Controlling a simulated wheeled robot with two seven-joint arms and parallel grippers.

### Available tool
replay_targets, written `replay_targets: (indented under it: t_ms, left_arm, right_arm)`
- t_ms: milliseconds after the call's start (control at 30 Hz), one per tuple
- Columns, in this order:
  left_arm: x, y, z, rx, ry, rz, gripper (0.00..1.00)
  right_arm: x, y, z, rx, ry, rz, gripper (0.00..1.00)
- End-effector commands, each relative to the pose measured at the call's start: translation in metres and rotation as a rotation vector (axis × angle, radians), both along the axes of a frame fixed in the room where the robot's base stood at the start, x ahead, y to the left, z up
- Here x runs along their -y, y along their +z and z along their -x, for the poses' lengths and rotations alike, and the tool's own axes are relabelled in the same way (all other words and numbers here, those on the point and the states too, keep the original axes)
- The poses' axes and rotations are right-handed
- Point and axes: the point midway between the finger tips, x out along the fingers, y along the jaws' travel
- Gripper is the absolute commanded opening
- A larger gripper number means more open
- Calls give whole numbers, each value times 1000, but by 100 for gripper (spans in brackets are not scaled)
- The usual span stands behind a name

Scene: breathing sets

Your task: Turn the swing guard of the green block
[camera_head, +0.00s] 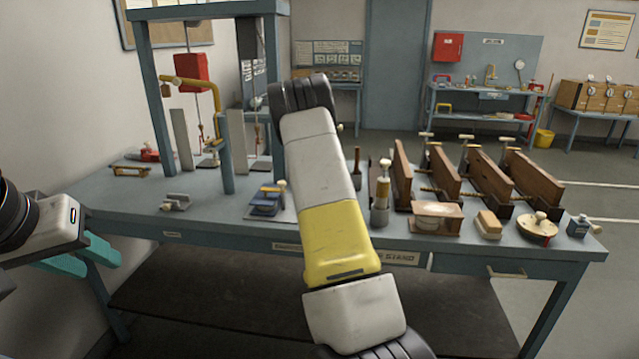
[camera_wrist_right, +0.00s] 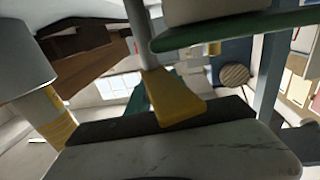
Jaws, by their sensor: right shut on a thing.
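My left gripper (camera_head: 82,262), with two teal fingers, is at the left edge in the head view, in front of the bench and empty. My right arm crosses the middle of the head view and hides its own gripper and part of the bench. In the right wrist view a tapered yellow piece (camera_wrist_right: 175,97) sits at the end of a grey rod, with a bit of teal behind it. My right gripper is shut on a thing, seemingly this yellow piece. A dark green edge (camera_wrist_right: 225,30) lies above; I cannot tell whether it is the green block. The swing guard cannot be made out surely.
The bench (camera_head: 215,222) carries a blue-and-yellow fixture (camera_head: 268,199) left of my arm. Wooden boards in clamps (camera_head: 484,172), a wooden block (camera_head: 488,224) and a round cream-coloured piece (camera_head: 537,229) stand at the right. A tall frame (camera_head: 153,95) rises at the back left.

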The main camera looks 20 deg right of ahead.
Motion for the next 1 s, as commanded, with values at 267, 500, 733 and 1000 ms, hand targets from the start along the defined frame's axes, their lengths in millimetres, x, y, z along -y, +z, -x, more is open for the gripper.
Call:
replay_targets:
  t_ms: [267,500,733,1000]
  left_arm:
    - [0,0,0,0,0,0,36]
    - [0,0,0,0,0,0,36]
    - [0,0,0,0,0,0,36]
    - [0,0,0,0,0,0,36]
  right_arm:
    - [-3,-1,-2,-1,210,-1,0]
    - [-7,0,-4,1,334,-1,0]
    - [-10,0,-5,2,390,0,0]
    - [-11,1,-6,2,401,1,0]
